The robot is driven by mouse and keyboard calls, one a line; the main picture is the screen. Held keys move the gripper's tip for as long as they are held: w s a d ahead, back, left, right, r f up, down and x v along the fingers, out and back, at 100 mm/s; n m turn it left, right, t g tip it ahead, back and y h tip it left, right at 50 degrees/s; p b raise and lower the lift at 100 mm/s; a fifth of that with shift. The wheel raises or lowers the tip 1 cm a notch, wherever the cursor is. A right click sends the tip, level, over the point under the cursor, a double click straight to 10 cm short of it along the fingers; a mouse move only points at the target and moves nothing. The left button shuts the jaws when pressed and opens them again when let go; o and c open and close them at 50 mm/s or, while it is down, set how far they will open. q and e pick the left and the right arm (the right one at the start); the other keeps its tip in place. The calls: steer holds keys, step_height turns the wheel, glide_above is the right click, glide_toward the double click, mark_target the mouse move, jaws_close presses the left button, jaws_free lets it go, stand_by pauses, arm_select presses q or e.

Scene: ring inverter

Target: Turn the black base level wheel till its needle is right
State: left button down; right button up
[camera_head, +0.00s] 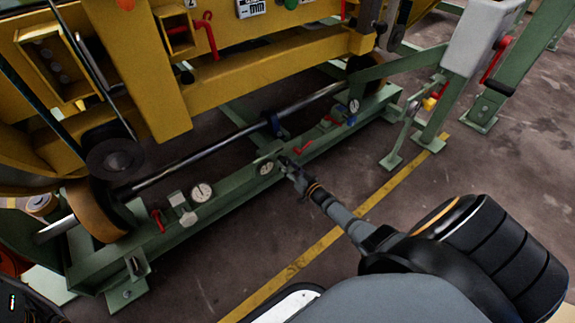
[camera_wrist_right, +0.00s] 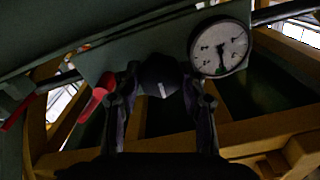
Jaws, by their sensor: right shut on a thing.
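The black wheel (camera_wrist_right: 161,75) is a small dark knob with a pale mark, on the green base in the right wrist view. My right gripper (camera_wrist_right: 160,90) has its two fingers on either side of the wheel and is shut on it. A round white gauge (camera_wrist_right: 219,47) with a dark needle sits just right of the wheel. The needle seems to point towards the picture's lower edge; the scale is too small to read. In the head view my right gripper (camera_head: 288,167) reaches the base beside the gauge (camera_head: 266,168) and hides the wheel. My left gripper is not in view.
A red handle (camera_wrist_right: 97,96) is close to the left finger. Along the green base frame (camera_head: 225,205) are another gauge (camera_head: 201,192) and a red lever (camera_head: 302,147). The yellow ring structure (camera_head: 250,85) stands behind.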

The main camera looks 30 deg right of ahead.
steer(key=shift+m, duration=1.6)
steer(key=o, duration=1.2)
steer(key=shift+c, duration=0.2)
steer(key=s, duration=1.2)
steer(key=shift+d, duration=0.45)
